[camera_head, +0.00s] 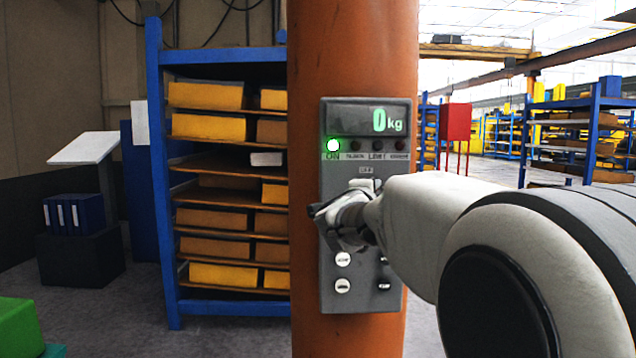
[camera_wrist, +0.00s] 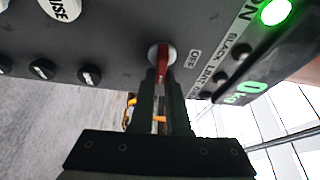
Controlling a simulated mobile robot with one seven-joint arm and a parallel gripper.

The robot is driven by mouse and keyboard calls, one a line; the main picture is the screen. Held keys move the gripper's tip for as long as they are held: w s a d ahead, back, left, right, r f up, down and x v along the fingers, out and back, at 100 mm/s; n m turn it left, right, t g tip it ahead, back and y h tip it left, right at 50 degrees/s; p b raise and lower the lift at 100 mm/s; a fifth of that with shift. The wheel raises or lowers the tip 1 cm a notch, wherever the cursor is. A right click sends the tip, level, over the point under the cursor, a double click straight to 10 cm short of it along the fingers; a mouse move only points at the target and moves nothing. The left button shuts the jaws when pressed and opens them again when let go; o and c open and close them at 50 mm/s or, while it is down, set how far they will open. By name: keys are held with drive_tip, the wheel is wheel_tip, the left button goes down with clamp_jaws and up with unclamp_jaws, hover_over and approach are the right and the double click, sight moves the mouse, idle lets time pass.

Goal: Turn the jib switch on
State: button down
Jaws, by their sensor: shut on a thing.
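A grey control panel (camera_head: 334,268) is fixed to an orange column. Its display (camera_head: 372,120) reads "0 kg", and a green lamp (camera_head: 333,146) marked "ON" is lit. In the wrist view the panel (camera_wrist: 125,45) fills the upper part, with the green lamp (camera_wrist: 275,11) at the top right. A red switch lever (camera_wrist: 165,60) stands out from a round pale base beside an "OFF" label. My gripper (camera_wrist: 161,80) is shut on the red lever. In the head view my gripper (camera_head: 338,220) is at the panel's middle and hides the lever.
White and dark round buttons (camera_head: 342,286) sit low on the panel, below my gripper. A blue shelf rack (camera_head: 172,295) with yellow and brown boxes stands left of the orange column (camera_head: 350,60). A red box (camera_head: 455,122) and more racks stand farther back on the right.

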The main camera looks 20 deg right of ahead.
drive_tip(key=shift+m+y, duration=0.3)
drive_tip(key=shift+m, duration=0.2)
drive_tip(key=c, duration=0.9)
unclamp_jaws()
drive_tip(key=p+v, duration=0.3)
drive_tip(key=v, duration=1.4)
drive_tip(key=shift+a, duration=0.2)
